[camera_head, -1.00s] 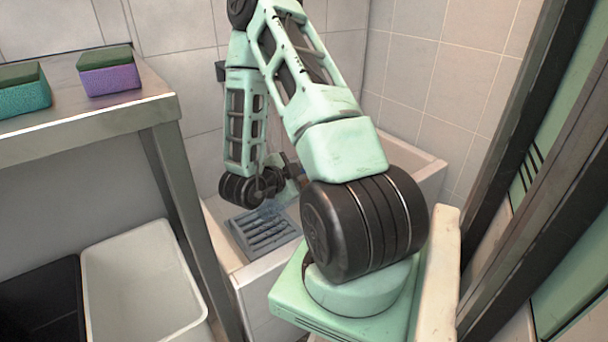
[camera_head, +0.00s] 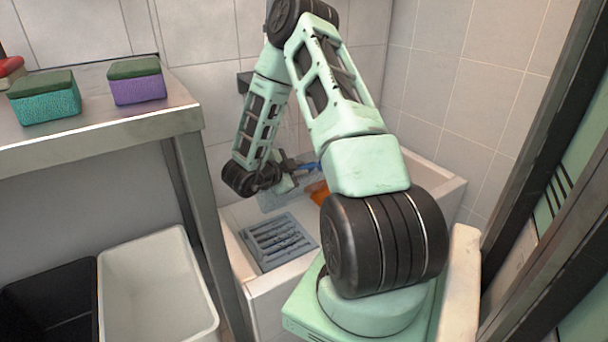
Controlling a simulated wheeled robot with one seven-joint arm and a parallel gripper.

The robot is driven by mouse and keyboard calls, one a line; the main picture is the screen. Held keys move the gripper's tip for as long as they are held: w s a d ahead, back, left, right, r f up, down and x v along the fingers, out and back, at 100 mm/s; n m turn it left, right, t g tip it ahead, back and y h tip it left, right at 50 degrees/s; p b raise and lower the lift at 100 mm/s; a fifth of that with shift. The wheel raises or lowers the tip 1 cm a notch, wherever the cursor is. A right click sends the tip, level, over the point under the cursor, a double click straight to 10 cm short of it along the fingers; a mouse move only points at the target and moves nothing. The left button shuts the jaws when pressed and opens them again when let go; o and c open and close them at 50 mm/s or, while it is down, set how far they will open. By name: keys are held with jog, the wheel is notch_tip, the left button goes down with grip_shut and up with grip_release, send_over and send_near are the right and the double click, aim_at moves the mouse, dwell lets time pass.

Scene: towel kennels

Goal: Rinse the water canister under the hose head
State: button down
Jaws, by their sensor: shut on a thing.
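My gripper (camera_head: 296,174) is over the wash basin (camera_head: 450,187), mostly hidden by my arm. It is shut on a pale, see-through thing (camera_head: 270,201) that looks like the water canister; its outline is hard to make out. A small blue part (camera_head: 308,166) shows beside the gripper, and I cannot tell what it belongs to. A dark fitting (camera_head: 243,82) on the wall behind my arm may belong to the hose; the hose head itself is not clearly visible.
A grey slatted grate (camera_head: 276,241) lies at the basin's front left. An orange thing (camera_head: 318,190) is partly hidden in the basin. A metal table (camera_head: 100,125) at left bears teal (camera_head: 46,100) and purple (camera_head: 138,84) sponges. White (camera_head: 155,285) and black bins (camera_head: 50,305) stand below.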

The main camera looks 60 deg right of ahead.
jog(key=shift+w+d+p, duration=0.1)
jog(key=shift+w+d, duration=0.45)
jog(key=shift+w, duration=0.4)
jog(key=shift+w+d+p, duration=0.15)
jog(key=shift+w+d, duration=0.35)
jog(key=shift+w, duration=0.4)
jog(key=shift+w+d+p, duration=0.1)
jog(key=shift+w+d, duration=0.45)
jog(key=shift+w, duration=0.4)
jog(key=shift+w+a+p, duration=0.25)
jog(key=shift+w+a, duration=0.25)
jog(key=shift+a, duration=0.4)
jog(key=shift+w+a+p, duration=0.2)
jog(key=shift+w+a, duration=0.3)
jog(key=shift+a, duration=0.35)
jog(key=s+a+p, duration=0.2)
jog(key=s+a, duration=0.4)
jog(key=s, duration=0.6)
jog(key=shift+s+a, duration=0.15)
jog(key=shift+a, duration=0.25)
jog(key=shift+r, duration=0.1)
